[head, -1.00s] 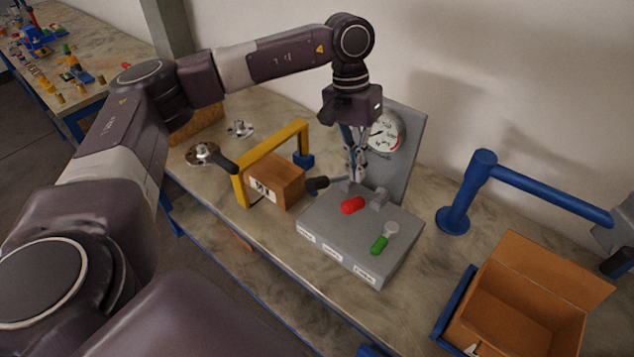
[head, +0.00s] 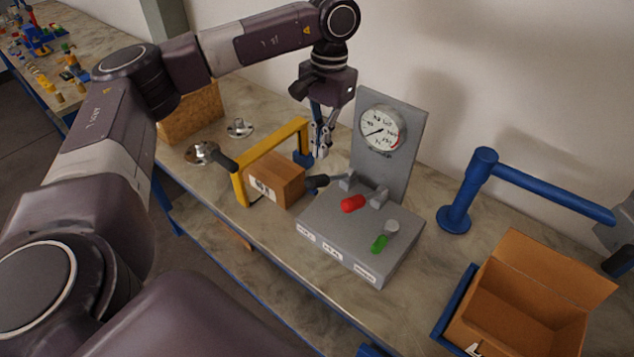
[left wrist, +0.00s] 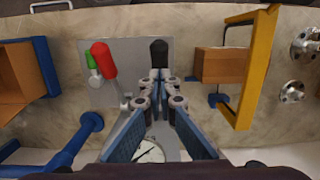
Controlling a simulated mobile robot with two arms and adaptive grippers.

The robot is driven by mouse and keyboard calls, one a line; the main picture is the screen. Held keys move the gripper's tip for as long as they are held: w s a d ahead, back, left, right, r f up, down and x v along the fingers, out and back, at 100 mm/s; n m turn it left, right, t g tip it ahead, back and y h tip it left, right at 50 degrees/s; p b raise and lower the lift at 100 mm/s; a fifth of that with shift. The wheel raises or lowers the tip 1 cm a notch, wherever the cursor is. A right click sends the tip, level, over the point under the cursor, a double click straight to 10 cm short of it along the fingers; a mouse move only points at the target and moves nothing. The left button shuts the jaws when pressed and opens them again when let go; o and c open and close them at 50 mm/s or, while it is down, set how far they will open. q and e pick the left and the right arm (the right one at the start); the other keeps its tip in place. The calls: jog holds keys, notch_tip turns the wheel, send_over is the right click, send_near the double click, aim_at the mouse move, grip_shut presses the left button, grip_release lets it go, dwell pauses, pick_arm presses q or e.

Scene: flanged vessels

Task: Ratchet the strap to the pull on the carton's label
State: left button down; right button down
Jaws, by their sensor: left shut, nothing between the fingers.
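A small brown carton (head: 277,180) with a white label (head: 262,189) stands under a yellow frame (head: 240,184); the label's figure is too small to read surely. Right of it is a grey box with levers (head: 335,225): a black-handled lever (head: 317,182), a red one (head: 353,203) and a green one (head: 380,243). A round dial (head: 382,130) is on the upright panel behind; its needle points lower left. My left gripper (head: 321,153) is shut and empty, pointing down behind the black handle, apart from it. The black handle (left wrist: 159,53) also shows beyond the fingertips in the left wrist view.
A blue post with a long arm (head: 482,185) stands right of the panel. An open cardboard box (head: 515,310) is at the front right. Metal flanges (head: 202,153) and a brown block (head: 192,115) are at the left. Bare bench (head: 430,180) lies between panel and post.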

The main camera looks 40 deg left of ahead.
aim_at(319, 175)
pick_arm(q)
jog(key=f+b, duration=0.2)
jog(key=f, duration=0.1)
jog(key=f+b, duration=0.1)
jog(key=f, duration=0.1)
jog(key=shift+s+f, duration=0.35)
jog(key=shift+f, duration=0.2)
